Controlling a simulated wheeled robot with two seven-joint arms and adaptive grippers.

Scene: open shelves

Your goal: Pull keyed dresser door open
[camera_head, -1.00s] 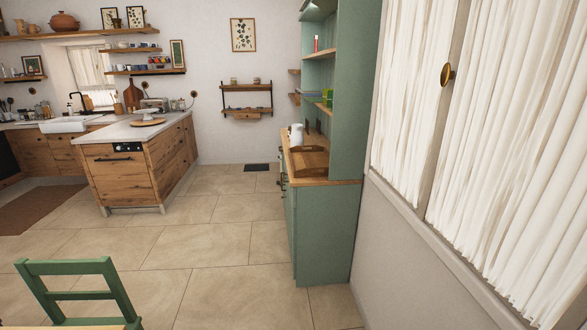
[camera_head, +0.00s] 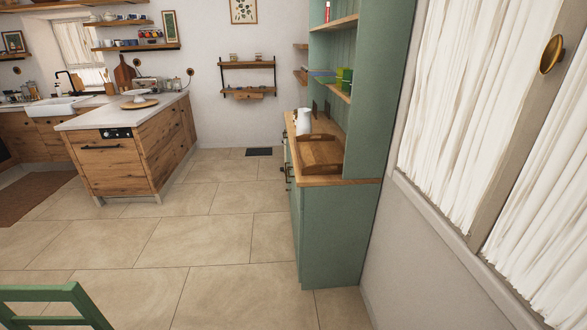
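A green dresser (camera_head: 342,235) with a wooden counter stands against the right wall, seen mostly from its near side. Its front faces left and is strongly foreshortened. Dark handles (camera_head: 287,172) show along that front edge. I cannot make out a key or whether any door is open. The open shelves above the counter hold a green box (camera_head: 344,80) and a red item (camera_head: 327,12). A wooden tray (camera_head: 321,153) and a white jug (camera_head: 303,121) stand on the counter. Neither of my grippers is in view.
A green chair (camera_head: 52,292) is at the lower left. A wooden kitchen island (camera_head: 112,168) stands at the left. Curtained windows (camera_head: 470,110) fill the right wall. The tiled floor (camera_head: 215,240) between the island and dresser is clear.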

